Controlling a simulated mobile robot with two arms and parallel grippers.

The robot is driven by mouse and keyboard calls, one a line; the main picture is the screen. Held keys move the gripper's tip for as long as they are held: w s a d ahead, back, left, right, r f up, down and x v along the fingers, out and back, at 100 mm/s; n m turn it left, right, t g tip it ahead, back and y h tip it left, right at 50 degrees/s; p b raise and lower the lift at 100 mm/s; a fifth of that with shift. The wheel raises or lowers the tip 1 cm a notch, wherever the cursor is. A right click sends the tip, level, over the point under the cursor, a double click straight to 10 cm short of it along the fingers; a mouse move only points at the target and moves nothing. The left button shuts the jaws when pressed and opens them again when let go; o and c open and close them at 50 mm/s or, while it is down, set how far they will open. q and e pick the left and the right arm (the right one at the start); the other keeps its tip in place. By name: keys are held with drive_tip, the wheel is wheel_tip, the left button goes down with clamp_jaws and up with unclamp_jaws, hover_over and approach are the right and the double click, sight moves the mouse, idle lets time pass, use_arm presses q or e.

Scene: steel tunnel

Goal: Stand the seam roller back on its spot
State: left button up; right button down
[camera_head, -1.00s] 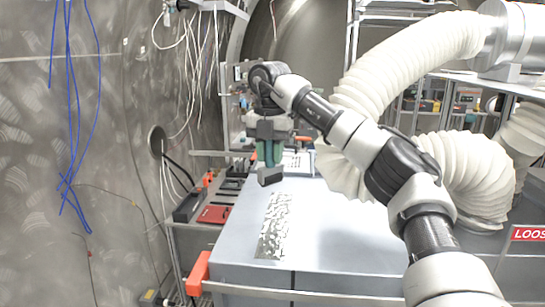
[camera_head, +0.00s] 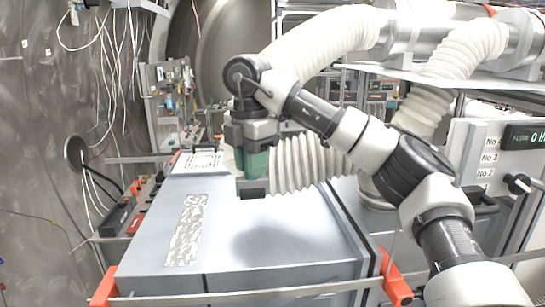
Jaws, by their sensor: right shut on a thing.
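My right gripper (camera_head: 252,160) is above the grey bench top (camera_head: 290,225), pointing down. It is shut on the seam roller (camera_head: 253,189), whose dark, blocky lower end shows beneath the green part between the jaws. The upper part of the roller is hidden by the gripper. A shadow lies on the bench below, and the roller looks held clear of the top, though the gap is hard to judge. I cannot make out a marked spot for the roller. My left gripper is not in view.
A speckled strip (camera_head: 187,230) lies on the bench's left part, with a printed sheet (camera_head: 199,160) behind it. Orange corner pieces (camera_head: 395,278) stand at the front edge. A white ribbed hose (camera_head: 305,165) lies behind the gripper. The bench's front middle is clear.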

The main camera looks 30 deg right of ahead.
sight(249, 199)
drive_tip(key=shift+s+f, duration=0.1)
drive_tip(key=shift+s, duration=0.05)
drive_tip(key=shift+w+a+f, duration=0.15)
drive_tip(key=shift+a+f, duration=0.1)
drive_tip(key=shift+f, duration=0.25)
drive_tip(key=shift+w+a+f, duration=0.1)
drive_tip(key=shift+a+f, duration=0.15)
drive_tip(key=shift+f, duration=0.2)
drive_tip(key=f, duration=0.1)
drive_tip(key=f+b, duration=0.1)
drive_tip(key=f, duration=0.1)
drive_tip(key=shift+s+d+f, duration=0.15)
drive_tip(key=shift+d+f, duration=0.15)
drive_tip(key=shift+f, duration=0.05)
drive_tip(key=shift+a+f+b, duration=0.2)
drive_tip(key=shift+f+b, duration=0.8)
drive_tip(key=shift+f, duration=0.05)
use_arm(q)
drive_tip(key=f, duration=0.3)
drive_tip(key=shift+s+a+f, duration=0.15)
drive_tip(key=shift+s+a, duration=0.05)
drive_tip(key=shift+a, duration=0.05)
use_arm(e)
drive_tip(key=shift+d, duration=0.1)
use_arm(q)
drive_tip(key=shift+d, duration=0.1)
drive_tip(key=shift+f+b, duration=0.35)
drive_tip(key=shift+b, duration=0.1)
use_arm(e)
drive_tip(key=shift+f, duration=0.55)
